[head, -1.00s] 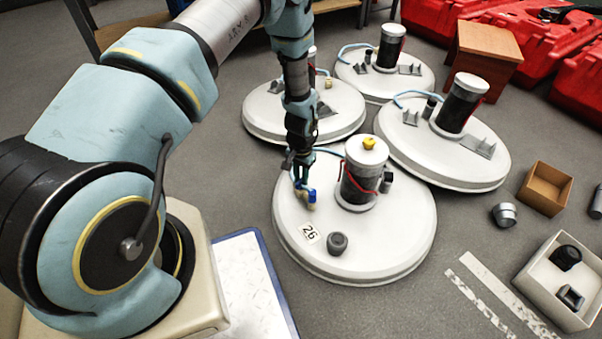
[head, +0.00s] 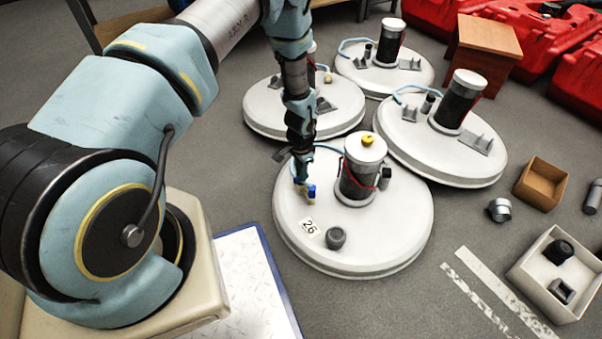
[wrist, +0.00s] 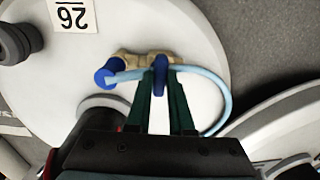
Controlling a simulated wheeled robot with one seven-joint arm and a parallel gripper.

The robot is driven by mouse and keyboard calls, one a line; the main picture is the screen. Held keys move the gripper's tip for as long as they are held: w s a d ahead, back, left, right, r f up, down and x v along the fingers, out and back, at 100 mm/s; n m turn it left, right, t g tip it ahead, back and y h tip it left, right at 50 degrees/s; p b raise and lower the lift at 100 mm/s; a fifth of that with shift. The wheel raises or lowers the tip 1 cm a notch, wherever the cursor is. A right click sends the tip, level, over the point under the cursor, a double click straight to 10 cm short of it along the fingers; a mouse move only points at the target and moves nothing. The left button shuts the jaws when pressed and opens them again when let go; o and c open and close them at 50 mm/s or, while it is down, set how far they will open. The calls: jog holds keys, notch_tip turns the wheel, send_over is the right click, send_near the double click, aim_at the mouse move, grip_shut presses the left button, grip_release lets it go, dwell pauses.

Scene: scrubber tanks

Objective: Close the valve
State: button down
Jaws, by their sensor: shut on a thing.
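The valve has a brass body (wrist: 132,60) and a blue handle (wrist: 160,72), on the white tank lid marked 26 (head: 392,243). My gripper (wrist: 160,82) is shut on the blue handle, with one dark green finger on each side of it. A round blue fitting (wrist: 105,77) with a light blue hose (wrist: 208,84) sits at the left of the body in the wrist view. In the head view my gripper (head: 299,181) reaches down to the valve, and the blue fitting (head: 311,190) shows beside it. The handle is mostly hidden there.
A black cylinder (head: 356,180) with a yellow knob stands on the lid close to my gripper. A grey cap (head: 336,238) is near the label. Other lids (head: 468,172) stand behind. Boxes (head: 540,186) are at the right on the floor.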

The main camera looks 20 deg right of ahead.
jog(key=c, duration=0.8)
grip_release()
jog(key=shift+r, duration=0.1)
notch_tip(320, 180, up, 11)
jog(key=p, duration=0.3)
jog(key=shift+f, duration=0.2)
